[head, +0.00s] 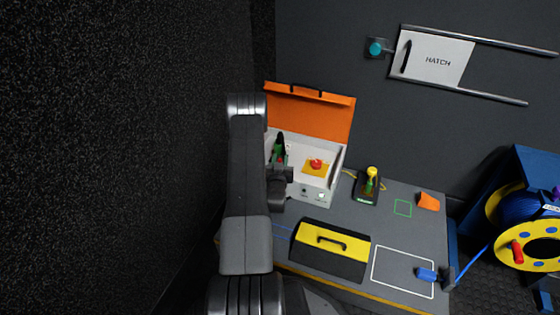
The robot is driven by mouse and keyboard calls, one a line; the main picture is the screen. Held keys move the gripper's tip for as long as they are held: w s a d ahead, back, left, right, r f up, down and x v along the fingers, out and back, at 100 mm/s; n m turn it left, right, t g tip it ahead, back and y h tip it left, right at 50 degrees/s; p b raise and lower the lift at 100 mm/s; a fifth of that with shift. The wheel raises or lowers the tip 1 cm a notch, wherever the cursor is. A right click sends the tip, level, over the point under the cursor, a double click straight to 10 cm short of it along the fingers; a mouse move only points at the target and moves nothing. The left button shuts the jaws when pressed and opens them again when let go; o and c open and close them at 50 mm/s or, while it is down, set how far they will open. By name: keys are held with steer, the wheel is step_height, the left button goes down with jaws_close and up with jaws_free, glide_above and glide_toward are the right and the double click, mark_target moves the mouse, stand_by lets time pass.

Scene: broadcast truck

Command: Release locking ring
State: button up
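My arm reaches up from the bottom of the head view, and my gripper (279,150) is at the left part of an open case. The case has an orange lid (310,112) standing up and a light grey panel (319,143). A small green and red part (281,159) shows at my gripper's end; I cannot tell whether it is held or touched. My gripper's fingers are too small and dark to read. No locking ring can be made out clearly. A blue connector (427,274) lies at the bench's right end, by a dark block (447,278).
A red button (316,164) sits on the case's panel. An orange piece (428,201) lies at the right. A cable reel (525,235) stands beyond. A hatch (436,58) is on the wall.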

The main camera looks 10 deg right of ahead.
jaws_close()
steer(key=shift+d+n+y, duration=0.45)
steer(key=shift+n+y, duration=0.25)
steer(key=shift+y, duration=0.2)
steer(key=shift+d+n+t+y, duration=0.2)
steer(key=shift+n+y, duration=0.2)
steer(key=shift+y, duration=0.2)
steer(key=shift+d+n+t+y, duration=0.1)
steer(key=shift+n+t+y, duration=0.1)
steer(key=shift+n+y, duration=0.3)
steer(key=shift+y, duration=0.3)
steer(key=shift+o, duration=0.9)
jaws_free()
